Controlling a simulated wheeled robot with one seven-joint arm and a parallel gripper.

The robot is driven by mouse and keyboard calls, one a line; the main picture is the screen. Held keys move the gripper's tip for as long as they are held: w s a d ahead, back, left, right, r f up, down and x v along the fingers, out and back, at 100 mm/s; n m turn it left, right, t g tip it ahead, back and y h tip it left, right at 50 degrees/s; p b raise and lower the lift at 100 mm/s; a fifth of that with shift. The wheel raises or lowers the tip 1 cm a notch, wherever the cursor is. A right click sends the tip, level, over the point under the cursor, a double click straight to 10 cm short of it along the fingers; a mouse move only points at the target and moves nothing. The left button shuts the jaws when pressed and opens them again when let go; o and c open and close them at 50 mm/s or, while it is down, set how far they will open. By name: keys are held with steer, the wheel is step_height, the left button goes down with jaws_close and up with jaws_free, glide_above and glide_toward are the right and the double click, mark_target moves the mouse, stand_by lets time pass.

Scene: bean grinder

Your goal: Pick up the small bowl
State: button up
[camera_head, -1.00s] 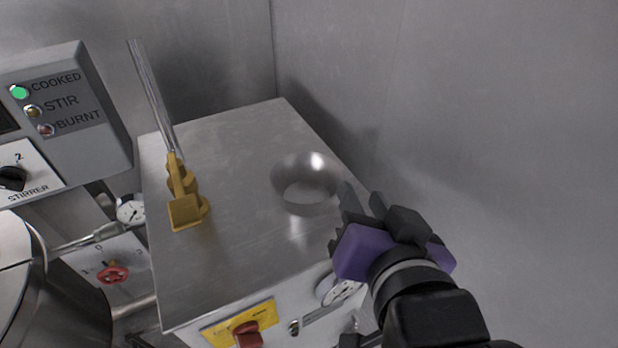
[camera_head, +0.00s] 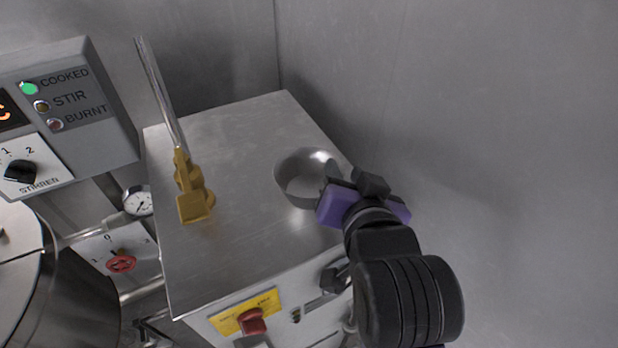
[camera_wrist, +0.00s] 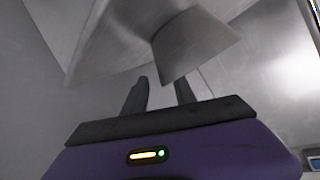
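The small bowl (camera_head: 298,185), round and shiny metal, sits on the flat steel top of the box-like unit (camera_head: 235,130). My gripper (camera_head: 332,172), with its purple body and dark fingers, is at the bowl's right side in the head view, its fingertips overlapping the rim. In the wrist view the two fingers of my gripper (camera_wrist: 160,88) stand apart with a gap between them. The bowl (camera_wrist: 195,45) shows just beyond the tips, nearer the right finger. I cannot tell whether a finger touches it.
A control panel (camera_head: 75,110) is at the far left. Steel walls close off the back and right. The unit's top behind the bowl is clear.

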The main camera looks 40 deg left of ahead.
jaws_close()
